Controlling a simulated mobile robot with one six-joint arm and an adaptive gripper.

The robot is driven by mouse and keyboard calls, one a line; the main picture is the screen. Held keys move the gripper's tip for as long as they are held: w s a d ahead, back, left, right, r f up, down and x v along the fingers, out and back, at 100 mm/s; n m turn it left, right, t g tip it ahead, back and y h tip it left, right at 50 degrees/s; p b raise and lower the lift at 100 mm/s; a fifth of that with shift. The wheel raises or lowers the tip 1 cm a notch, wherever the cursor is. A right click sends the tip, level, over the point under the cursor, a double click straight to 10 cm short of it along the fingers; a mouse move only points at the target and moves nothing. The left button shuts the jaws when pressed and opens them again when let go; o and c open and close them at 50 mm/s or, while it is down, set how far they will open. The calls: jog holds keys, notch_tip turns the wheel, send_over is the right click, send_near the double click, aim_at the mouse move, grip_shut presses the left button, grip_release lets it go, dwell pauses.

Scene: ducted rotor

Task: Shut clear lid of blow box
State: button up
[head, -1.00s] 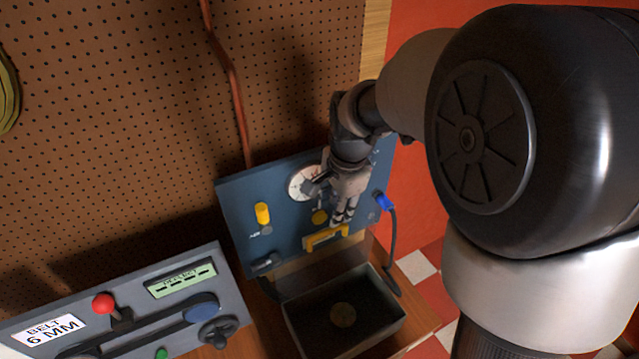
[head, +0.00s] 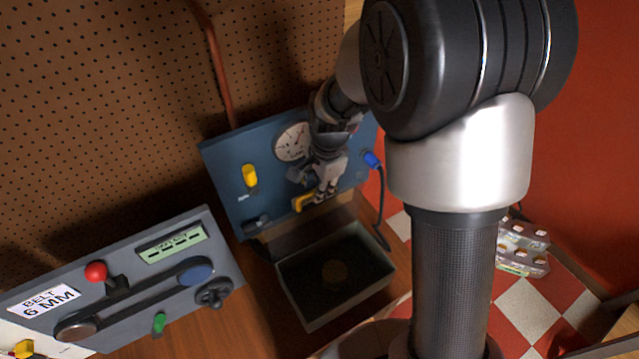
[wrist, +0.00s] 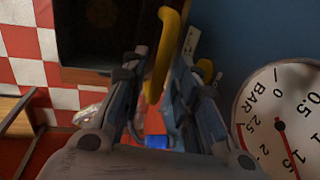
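The blow box (head: 335,270) is a grey open-topped box below the blue panel, with a dark inside and a faint round disc in it. Its clear lid (head: 310,228) appears raised at the back, though its outline is faint. A yellow handle (head: 303,203) sits at the lid's upper edge, in front of the panel. My gripper (head: 325,196) is at the handle's right part and hides some of it.
The blue panel (head: 225,165) carries a round gauge (head: 291,142), a yellow knob (head: 250,175) and a blue plug (head: 372,159) with a dark cable hanging right of the box. A grey belt unit (head: 130,280) stands at left. The wooden top between them is bare.

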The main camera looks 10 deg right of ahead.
grip_shut()
dwell(0.3)
jog(key=shift+f+b, duration=0.1)
jog(key=shift+b, duration=0.2)
